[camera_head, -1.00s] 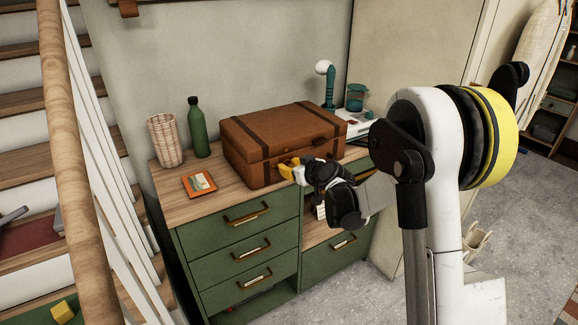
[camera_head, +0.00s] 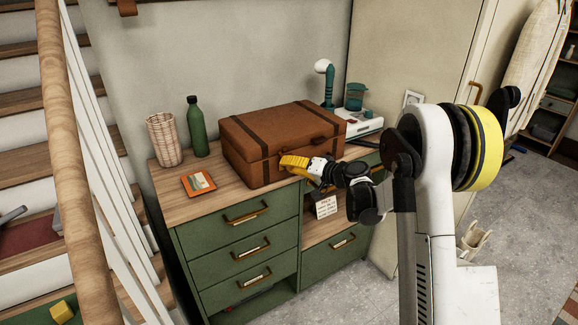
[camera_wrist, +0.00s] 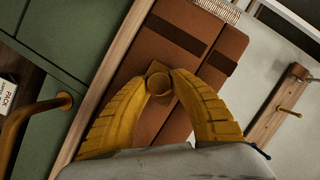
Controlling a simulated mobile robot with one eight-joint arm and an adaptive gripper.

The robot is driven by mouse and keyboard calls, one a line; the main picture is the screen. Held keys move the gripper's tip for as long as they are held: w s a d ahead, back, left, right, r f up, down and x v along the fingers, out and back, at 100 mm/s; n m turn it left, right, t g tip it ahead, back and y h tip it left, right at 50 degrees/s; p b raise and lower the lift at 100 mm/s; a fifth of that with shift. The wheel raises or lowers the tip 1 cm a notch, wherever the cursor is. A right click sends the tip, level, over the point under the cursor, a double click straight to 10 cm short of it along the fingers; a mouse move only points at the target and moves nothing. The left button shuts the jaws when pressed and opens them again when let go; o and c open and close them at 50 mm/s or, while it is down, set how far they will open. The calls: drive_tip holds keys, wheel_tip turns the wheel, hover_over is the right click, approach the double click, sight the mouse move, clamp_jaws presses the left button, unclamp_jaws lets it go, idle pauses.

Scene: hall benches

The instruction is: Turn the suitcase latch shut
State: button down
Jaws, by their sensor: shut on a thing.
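The brown suitcase (camera_head: 285,138) with dark straps lies closed on the wooden top of a green cabinet. It also shows in the wrist view (camera_wrist: 150,50), tilted by the camera's angle. The latch (camera_wrist: 159,82), a small brass-coloured piece with a round end, is on the suitcase's front face. My gripper (camera_head: 284,162) has yellow fingers and reaches the suitcase front from the right. In the wrist view my gripper (camera_wrist: 162,76) has its fingertips closed on either side of the latch. In the head view the fingers hide the latch.
A green bottle (camera_head: 197,127), a wicker vase (camera_head: 164,139) and an orange tray (camera_head: 198,184) stand left of the suitcase. A white device (camera_head: 361,124) stands behind right. A small sign (camera_head: 326,206) is below my gripper. A stair railing (camera_head: 84,150) runs at left.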

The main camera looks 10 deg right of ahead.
drive_tip(key=m+y, duration=0.2)
drive_tip(key=m, duration=0.1)
drive_tip(key=shift+m+t, duration=0.3)
drive_tip(key=shift+m, duration=0.1)
idle(0.4)
drive_tip(key=c, duration=1.1)
unclamp_jaws()
drive_tip(key=v, duration=1.2)
drive_tip(key=shift+f, duration=0.15)
